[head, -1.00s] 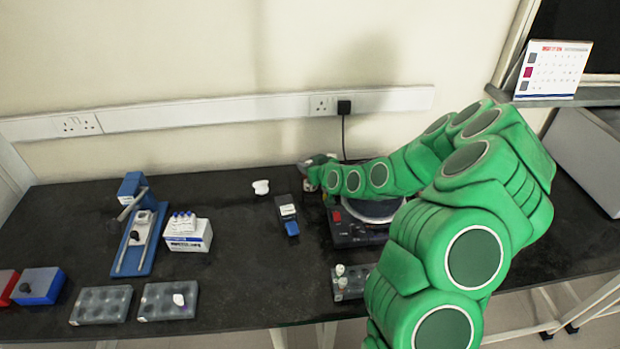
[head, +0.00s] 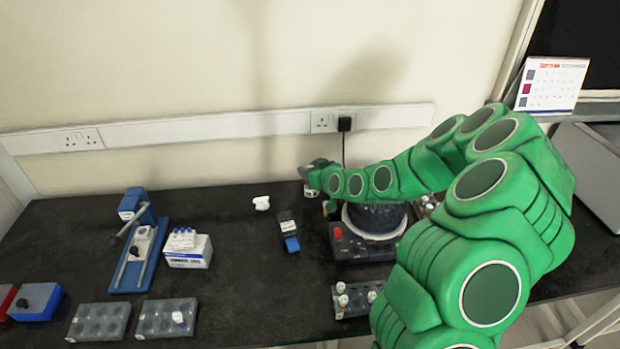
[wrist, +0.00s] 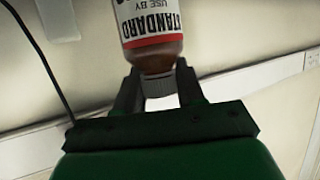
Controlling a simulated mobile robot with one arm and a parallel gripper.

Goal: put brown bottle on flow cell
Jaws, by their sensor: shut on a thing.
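In the wrist view the brown bottle (wrist: 152,45), with a white and red STANDARD label, is held at its narrow end between the two dark fingers of my gripper (wrist: 157,82). The bottle's far end is cut off by the frame. In the head view my gripper (head: 316,168) is small, at the back of the bench near the wall; only a pale bit of the held bottle (head: 308,190) shows beneath it. A small black-and-blue device with a white label (head: 288,233), which looks like the flow cell, lies on the bench in front and left of the gripper.
A stirrer (head: 352,248) with a dark vessel stands to the right, partly behind my arm. A white object (head: 261,203) lies left of the gripper. A blue press (head: 138,240), white box (head: 188,250) and vial racks (head: 100,322) stand further left and front.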

